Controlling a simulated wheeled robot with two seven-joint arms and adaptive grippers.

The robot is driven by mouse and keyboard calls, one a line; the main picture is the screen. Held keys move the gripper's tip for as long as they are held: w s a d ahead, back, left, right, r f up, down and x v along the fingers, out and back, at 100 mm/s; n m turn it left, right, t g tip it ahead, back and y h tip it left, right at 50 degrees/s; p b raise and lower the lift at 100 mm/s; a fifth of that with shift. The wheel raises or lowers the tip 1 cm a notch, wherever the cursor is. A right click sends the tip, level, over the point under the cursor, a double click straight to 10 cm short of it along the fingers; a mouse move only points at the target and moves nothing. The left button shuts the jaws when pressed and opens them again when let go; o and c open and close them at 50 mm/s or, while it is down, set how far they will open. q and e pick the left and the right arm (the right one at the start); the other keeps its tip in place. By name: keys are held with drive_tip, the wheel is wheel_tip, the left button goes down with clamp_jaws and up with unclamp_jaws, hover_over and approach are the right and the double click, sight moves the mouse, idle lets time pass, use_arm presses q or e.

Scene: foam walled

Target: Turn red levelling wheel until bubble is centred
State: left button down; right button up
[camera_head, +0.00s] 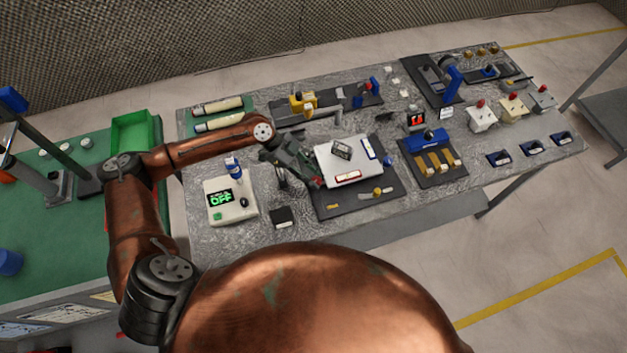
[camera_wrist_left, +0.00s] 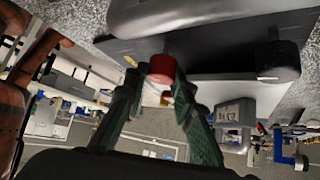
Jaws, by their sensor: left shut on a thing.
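The red levelling wheel (camera_wrist_left: 162,66) shows in the left wrist view between the green fingers of my left gripper (camera_wrist_left: 162,84), which is shut on it. The bubbles are too small to read. A small grey box (camera_head: 341,150) with a display stands on the plate. My right gripper is not in view.
The plate sits on a dark base (camera_head: 330,207) with a yellow part (camera_head: 377,192) at its front. A white box (camera_head: 231,203) reading OFF is to the left. A blue fixture (camera_head: 428,140) is to the right. A small black block (camera_head: 284,217) lies close in front.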

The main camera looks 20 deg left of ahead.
use_arm(q)
drive_tip(key=shift+f+m+g+b, duration=0.1)
drive_tip(key=shift+m+g+b, duration=0.2)
drive_tip(key=shift+m+b, duration=0.1)
drive_tip(key=c, duration=1.6)
unclamp_jaws()
drive_tip(key=shift+w+a, duration=0.1)
drive_tip(key=shift+v, duration=4)
